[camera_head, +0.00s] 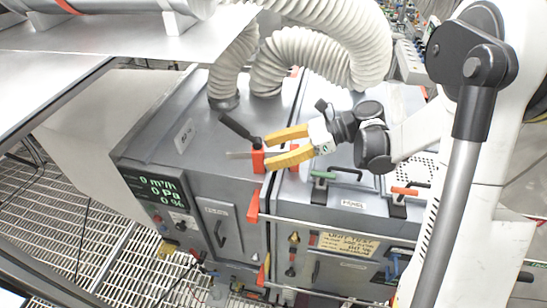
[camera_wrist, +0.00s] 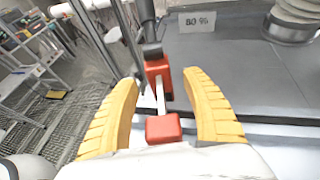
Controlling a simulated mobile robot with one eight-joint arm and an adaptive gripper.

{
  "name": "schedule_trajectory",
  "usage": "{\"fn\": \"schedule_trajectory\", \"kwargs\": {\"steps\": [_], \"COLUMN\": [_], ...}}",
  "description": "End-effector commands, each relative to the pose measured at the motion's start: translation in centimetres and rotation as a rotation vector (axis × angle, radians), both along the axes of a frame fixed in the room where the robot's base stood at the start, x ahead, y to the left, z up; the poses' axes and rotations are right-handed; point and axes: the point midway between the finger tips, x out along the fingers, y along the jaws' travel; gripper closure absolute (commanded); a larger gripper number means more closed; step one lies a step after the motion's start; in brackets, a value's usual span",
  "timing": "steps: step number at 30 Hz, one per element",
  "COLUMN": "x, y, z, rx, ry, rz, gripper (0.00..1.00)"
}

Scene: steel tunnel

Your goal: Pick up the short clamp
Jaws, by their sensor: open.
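A red clamp with a black handle and a thin grey bar (camera_head: 258,158) sits at the top edge of the grey cabinet, its handle slanting up to the left. My gripper (camera_head: 268,151) has yellow fingers and is open, coming from the right with its fingertips at the clamp. In the wrist view the clamp's red jaw (camera_wrist: 159,72) and bar lie between the two open fingers of my gripper (camera_wrist: 161,80). A second red block (camera_wrist: 163,128) is nearer the palm. Gaps show on both sides of the bar; the fingers do not grip it.
A green-handled clamp (camera_head: 323,175) and an orange-handled one (camera_head: 405,191) are on the cabinet to the right. Thick white hoses (camera_head: 300,60) rise behind. A metal shelf (camera_head: 130,38) overhangs at upper left. The grated floor (camera_head: 60,230) lies left of the cabinet.

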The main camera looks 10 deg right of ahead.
Motion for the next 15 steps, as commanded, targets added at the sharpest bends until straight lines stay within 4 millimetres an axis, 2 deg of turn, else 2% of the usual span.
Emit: {"fn": "schedule_trajectory", "kwargs": {"steps": [4,5,9,10,15], "x": [-0.01,-0.01,-0.01,-0.01,-0.01], "y": [-0.04,-0.04,-0.05,-0.06,-0.06], "z": [-0.02,-0.02,-0.01,-0.01,-0.01], "rx": [0.0,0.0,0.0,0.0,0.0], "ry": [0.0,0.0,0.0,0.0,0.0], "rz": [0.0,0.0,0.0,0.0,0.0], "gripper": [0.44,0.52,0.95,1.0,1.0]}}
